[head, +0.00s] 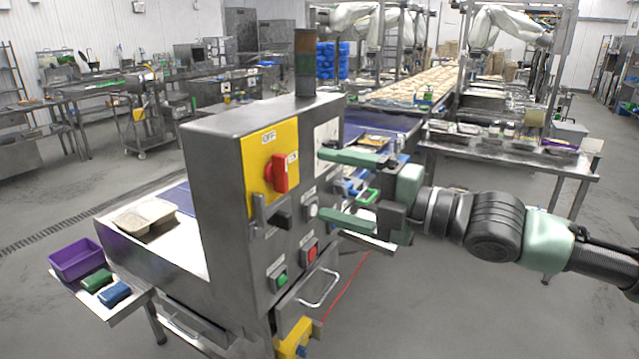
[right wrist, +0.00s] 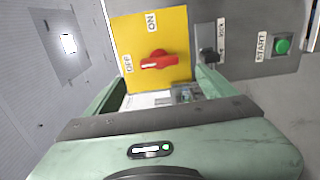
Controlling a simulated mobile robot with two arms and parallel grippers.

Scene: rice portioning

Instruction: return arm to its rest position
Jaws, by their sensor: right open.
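My right gripper (head: 335,187) is in front of the control panel of a grey metal cabinet (head: 215,180). Its green fingers are apart with nothing between them. A red rotary switch (head: 277,173) on a yellow plate (head: 258,150) is to the left of the fingers. In the right wrist view the red switch (right wrist: 158,60) is ahead, between OFF and ON labels on the yellow plate (right wrist: 135,28), and the open fingers (right wrist: 160,85) point at the panel. I cannot tell whether a fingertip touches the panel. My left gripper is not in view.
A side shelf at left holds a purple bin (head: 76,260) and green and blue blocks. A steel table (head: 520,160) stands behind my right arm. Floor at lower right is free.

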